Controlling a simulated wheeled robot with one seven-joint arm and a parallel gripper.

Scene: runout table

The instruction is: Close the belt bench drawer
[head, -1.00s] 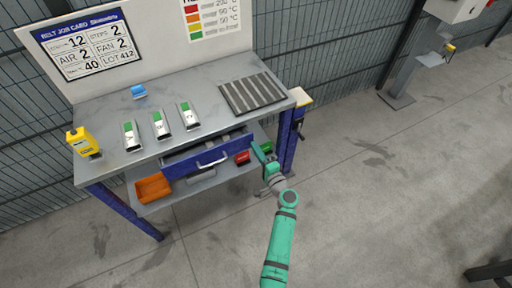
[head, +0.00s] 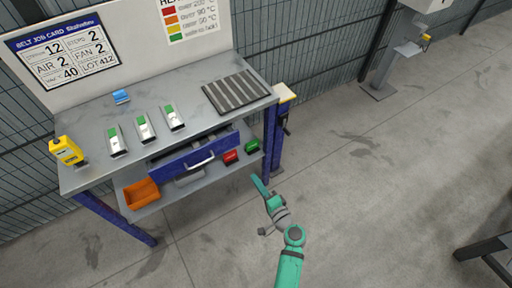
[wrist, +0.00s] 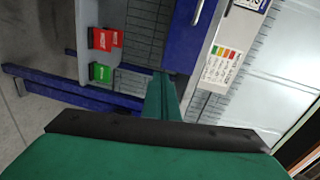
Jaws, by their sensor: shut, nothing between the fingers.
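The belt bench drawer (head: 180,165) has a blue front with a silver handle (head: 200,162). It stands partly open under the bench top, and some of its inside shows above the front. The blue drawer front (wrist: 186,45) is also in the wrist view, at the upper middle, turned sideways, with its handle (wrist: 198,12) at the top edge. My green gripper (head: 259,185) is to the right of the drawer and in front of the bench, apart from both. It is shut and empty. Its fingers (wrist: 160,98) show in the wrist view, below the drawer front.
The bench top (head: 190,93) carries a striped mat (head: 237,93), several white-and-green pieces and a yellow device (head: 66,151). The lower shelf holds an orange bin (head: 141,193), a red bin (head: 231,157) and a green bin (head: 252,146).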

